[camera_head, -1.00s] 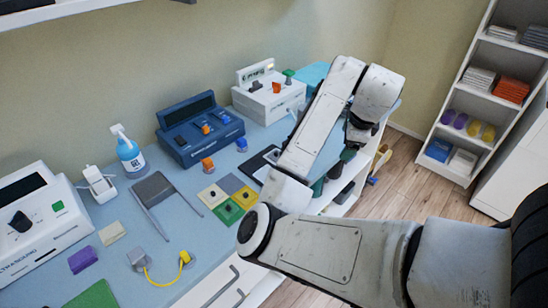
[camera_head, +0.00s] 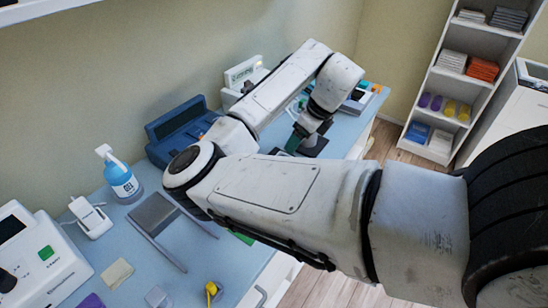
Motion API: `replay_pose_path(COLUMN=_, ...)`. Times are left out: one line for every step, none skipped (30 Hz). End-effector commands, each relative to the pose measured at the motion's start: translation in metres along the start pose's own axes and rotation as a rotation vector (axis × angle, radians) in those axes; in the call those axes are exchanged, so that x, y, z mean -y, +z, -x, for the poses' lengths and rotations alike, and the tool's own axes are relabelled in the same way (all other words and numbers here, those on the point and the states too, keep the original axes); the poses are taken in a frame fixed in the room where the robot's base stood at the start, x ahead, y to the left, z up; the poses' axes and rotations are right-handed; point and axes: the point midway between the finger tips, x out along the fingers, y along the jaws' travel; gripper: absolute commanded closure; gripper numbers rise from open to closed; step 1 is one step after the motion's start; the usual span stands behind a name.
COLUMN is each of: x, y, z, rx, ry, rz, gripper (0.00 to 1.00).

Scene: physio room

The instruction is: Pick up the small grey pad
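My gripper (camera_head: 304,138) is at the far right part of the blue worktop, pointing down beside a dark flat tray (camera_head: 316,149). Its dark fingers are small and partly merged with dark and green shapes there, so I cannot tell whether they are open or shut. A small light grey piece (camera_head: 157,297) lies at the bottom edge of the head view, beside a yellow clip. The group of small square pads, one of them grey in the earlier frame, is now mostly hidden behind my arm.
A grey pad with two long straps (camera_head: 152,214) lies near the blue gel bottle (camera_head: 121,178). A blue device (camera_head: 178,130) stands by the wall. A white device (camera_head: 38,258) is at left. A shelf (camera_head: 440,105) stands beyond the worktop at right.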

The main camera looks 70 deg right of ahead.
Motion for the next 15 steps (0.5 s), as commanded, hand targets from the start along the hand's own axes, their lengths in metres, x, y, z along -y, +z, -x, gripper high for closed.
replay_pose_path(x=-0.001, y=0.000, z=-0.007, rx=-0.003, ry=0.002, rz=0.001, gripper=0.21)
replay_pose_path(x=-0.001, y=0.000, z=-0.012, rx=-0.003, ry=0.004, rz=0.001, gripper=0.21)
replay_pose_path(x=-0.001, y=0.000, z=-0.019, rx=-0.003, ry=0.003, rz=0.002, gripper=0.21)
replay_pose_path(x=-0.001, y=0.000, z=-0.024, rx=-0.002, ry=0.003, rz=0.003, gripper=0.21)
replay_pose_path(x=-0.001, y=0.000, z=-0.028, rx=-0.003, ry=0.003, rz=0.004, gripper=0.21)
replay_pose_path(x=-0.001, y=0.000, z=-0.034, rx=-0.004, ry=0.002, rz=0.003, gripper=0.21)
replay_pose_path(x=-0.001, y=0.000, z=-0.037, rx=-0.003, ry=0.002, rz=0.002, gripper=0.21)
replay_pose_path(x=0.000, y=0.000, z=-0.041, rx=-0.002, ry=0.002, rz=0.002, gripper=0.21)
replay_pose_path(x=0.000, y=0.001, z=-0.044, rx=-0.001, ry=0.001, rz=0.002, gripper=0.21)
replay_pose_path(x=0.000, y=0.001, z=-0.046, rx=-0.001, ry=0.000, rz=0.002, gripper=0.21)
replay_pose_path(x=0.000, y=0.001, z=-0.048, rx=-0.001, ry=0.000, rz=0.002, gripper=0.21)
replay_pose_path(x=0.000, y=0.001, z=-0.049, rx=-0.001, ry=0.000, rz=0.002, gripper=0.21)
replay_pose_path(x=0.000, y=0.001, z=-0.051, rx=-0.001, ry=0.001, rz=0.002, gripper=0.21)
replay_pose_path(x=0.000, y=0.001, z=-0.053, rx=-0.002, ry=0.001, rz=0.002, gripper=0.21)
replay_pose_path(x=0.001, y=0.002, z=-0.056, rx=-0.002, ry=0.001, rz=0.003, gripper=0.21)
